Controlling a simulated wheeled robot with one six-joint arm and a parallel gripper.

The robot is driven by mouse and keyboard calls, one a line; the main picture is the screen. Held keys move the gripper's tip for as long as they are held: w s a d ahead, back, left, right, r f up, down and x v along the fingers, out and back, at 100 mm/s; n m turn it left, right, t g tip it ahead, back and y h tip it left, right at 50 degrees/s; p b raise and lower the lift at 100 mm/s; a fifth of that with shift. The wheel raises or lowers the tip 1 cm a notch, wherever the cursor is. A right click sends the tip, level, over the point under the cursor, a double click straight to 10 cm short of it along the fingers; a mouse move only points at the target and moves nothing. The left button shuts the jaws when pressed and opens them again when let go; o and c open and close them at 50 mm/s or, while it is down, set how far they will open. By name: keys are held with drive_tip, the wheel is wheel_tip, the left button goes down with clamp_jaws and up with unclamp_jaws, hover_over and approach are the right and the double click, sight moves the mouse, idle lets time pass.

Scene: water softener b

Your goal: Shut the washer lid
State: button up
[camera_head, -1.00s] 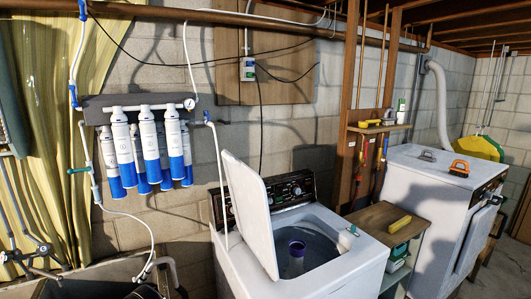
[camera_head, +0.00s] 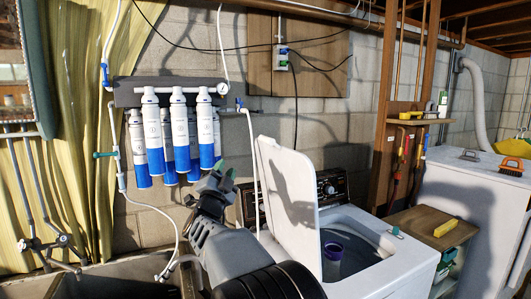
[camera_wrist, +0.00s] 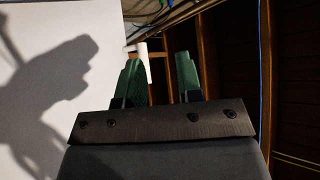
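The washer lid (camera_head: 291,200) is white and stands raised, nearly upright, on the left side of the open top-loading washer (camera_head: 385,278). The drum opening shows dark, with a purple and white agitator (camera_head: 333,258) inside. My gripper (camera_head: 222,178) is raised to the left of the lid, in front of the wall filters. In the wrist view my gripper (camera_wrist: 160,78) has two green fingers with a gap between them and nothing held. A white surface with my arm's shadow, apparently the lid (camera_wrist: 30,70), fills the left of that view.
White and blue filter cartridges (camera_head: 180,142) hang on the wall behind my gripper. A wooden shelf (camera_head: 428,225) with a yellow item is right of the washer. A white machine (camera_head: 465,205) stands farther right. A sink (camera_head: 60,285) is at lower left.

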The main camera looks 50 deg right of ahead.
sight(266, 139)
drive_tip(key=s+d+m+g+h, duration=0.4)
drive_tip(key=m+g+h, duration=0.1)
drive_tip(key=m+g, duration=0.35)
drive_tip(key=shift+g, duration=0.55)
drive_tip(key=p+x, duration=0.2)
drive_tip(key=x, duration=0.4)
drive_tip(key=p+x, duration=0.2)
drive_tip(key=x, duration=0.5)
drive_tip(key=shift+d+f+p, duration=0.25)
drive_tip(key=shift+p, duration=0.15)
drive_tip(key=shift+c, duration=0.2)
clamp_jaws()
